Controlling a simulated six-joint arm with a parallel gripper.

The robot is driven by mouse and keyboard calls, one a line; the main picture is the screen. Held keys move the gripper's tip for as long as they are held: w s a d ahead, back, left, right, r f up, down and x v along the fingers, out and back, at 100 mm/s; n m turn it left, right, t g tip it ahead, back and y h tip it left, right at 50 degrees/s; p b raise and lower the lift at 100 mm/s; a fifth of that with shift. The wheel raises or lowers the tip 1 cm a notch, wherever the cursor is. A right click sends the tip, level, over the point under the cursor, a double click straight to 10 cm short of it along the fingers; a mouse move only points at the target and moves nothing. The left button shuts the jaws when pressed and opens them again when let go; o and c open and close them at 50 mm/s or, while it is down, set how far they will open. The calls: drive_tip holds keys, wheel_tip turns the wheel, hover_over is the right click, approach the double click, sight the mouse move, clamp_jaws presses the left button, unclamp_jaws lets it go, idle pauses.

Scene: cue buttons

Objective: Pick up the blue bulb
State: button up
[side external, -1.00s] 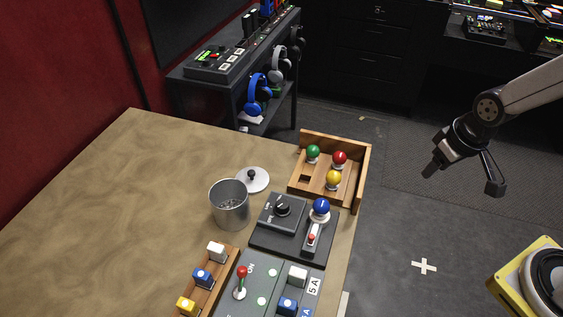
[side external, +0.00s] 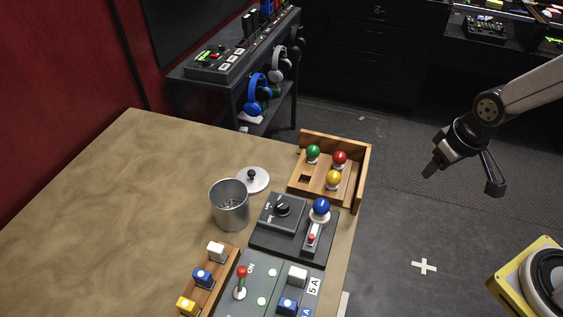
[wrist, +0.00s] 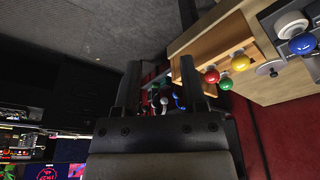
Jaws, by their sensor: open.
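The blue bulb (side external: 321,206) stands upright on a white round base on the dark control panel (side external: 262,240), near the table's right edge. It also shows at the upper right of the wrist view (wrist: 302,43). My gripper (side external: 461,172) hangs in the air to the right of the table, well apart from the bulb. Its two fingers show spread and empty in the wrist view (wrist: 160,82).
A wooden tray (side external: 365,178) behind the panel holds green (side external: 313,151), red (side external: 339,157) and yellow (side external: 333,177) bulbs. A metal can (side external: 229,207) and a lid (side external: 256,180) stand left of the panel. A button rack (side external: 215,280) lies in front. The table's left side is clear.

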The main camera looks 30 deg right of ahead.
drive_tip(key=o, duration=0.5)
drive_tip(key=m+y, duration=0.1)
drive_tip(key=m, duration=1)
hover_over(324, 202)
drive_tip(key=s, duration=0.1)
drive_tip(key=shift+d+f+g, duration=0.25)
drive_tip(key=shift+f+g, duration=0.15)
drive_tip(key=shift+f, duration=0.75)
drive_tip(key=shift+w+f, duration=0.1)
drive_tip(key=shift+w+a+f, duration=0.1)
drive_tip(key=shift+w+f, duration=0.05)
drive_tip(key=shift+f, duration=0.65)
drive_tip(key=shift+w+a+f, duration=0.1)
drive_tip(key=shift+w+f, duration=0.1)
drive_tip(key=shift+f, duration=0.65)
drive_tip(key=shift+w+a+f, duration=0.1)
drive_tip(key=shift+w+f, duration=0.05)
drive_tip(key=shift+f, duration=0.65)
